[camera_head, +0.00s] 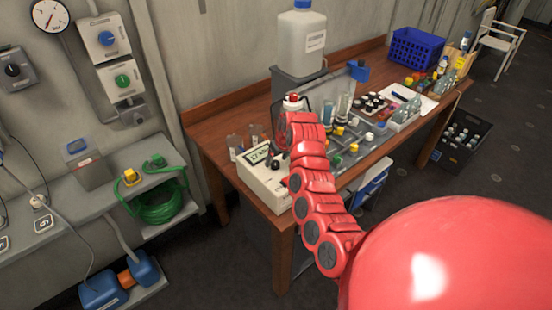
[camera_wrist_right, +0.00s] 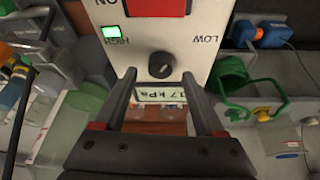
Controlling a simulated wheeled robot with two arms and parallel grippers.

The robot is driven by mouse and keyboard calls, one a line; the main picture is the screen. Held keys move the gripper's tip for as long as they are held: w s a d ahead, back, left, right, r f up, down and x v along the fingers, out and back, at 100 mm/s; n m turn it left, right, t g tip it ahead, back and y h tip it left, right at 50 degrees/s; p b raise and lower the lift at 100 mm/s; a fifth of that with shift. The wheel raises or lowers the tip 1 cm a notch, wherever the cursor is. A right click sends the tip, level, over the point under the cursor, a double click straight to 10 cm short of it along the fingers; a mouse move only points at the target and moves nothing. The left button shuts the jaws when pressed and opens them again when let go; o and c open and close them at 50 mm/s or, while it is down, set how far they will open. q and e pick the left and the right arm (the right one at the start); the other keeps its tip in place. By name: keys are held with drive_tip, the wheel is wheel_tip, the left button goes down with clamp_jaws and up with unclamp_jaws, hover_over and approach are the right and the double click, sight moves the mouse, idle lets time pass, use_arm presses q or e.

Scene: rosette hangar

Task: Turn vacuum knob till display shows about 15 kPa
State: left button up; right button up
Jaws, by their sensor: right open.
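The vacuum unit is a pale box (camera_head: 262,180) at the near left end of the wooden bench. Its display (camera_head: 257,154) reads about 17 kPa, and it also shows upside down in the right wrist view (camera_wrist_right: 157,95). The dark round knob (camera_wrist_right: 160,65) sits on the panel between the HIGH and LOW labels. A green light glows beside HIGH. My right gripper (camera_wrist_right: 160,76) is open, its fingers on either side of the knob with gaps visible; contact is not seen. In the head view my red right arm hides part of the unit. My left gripper is not in view.
The wooden bench (camera_head: 225,120) holds a large white jug (camera_head: 302,42), glassware, bottles and a blue basket (camera_head: 416,48). A grey side shelf (camera_head: 60,215) carries a green hose (camera_head: 158,205). A dark crate (camera_head: 461,133) stands on the floor at right.

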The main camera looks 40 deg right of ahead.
drive_tip(key=shift+x, duration=1)
drive_tip(key=shift+s, duration=0.1)
clamp_jaws()
drive_tip(key=m+b, duration=0.1)
drive_tip(key=b, duration=0.3)
drive_tip(key=shift+f, duration=0.25)
drive_tip(key=shift+r+b, duration=0.1)
drive_tip(key=shift+b, duration=0.25)
drive_tip(key=shift+r, duration=0.1)
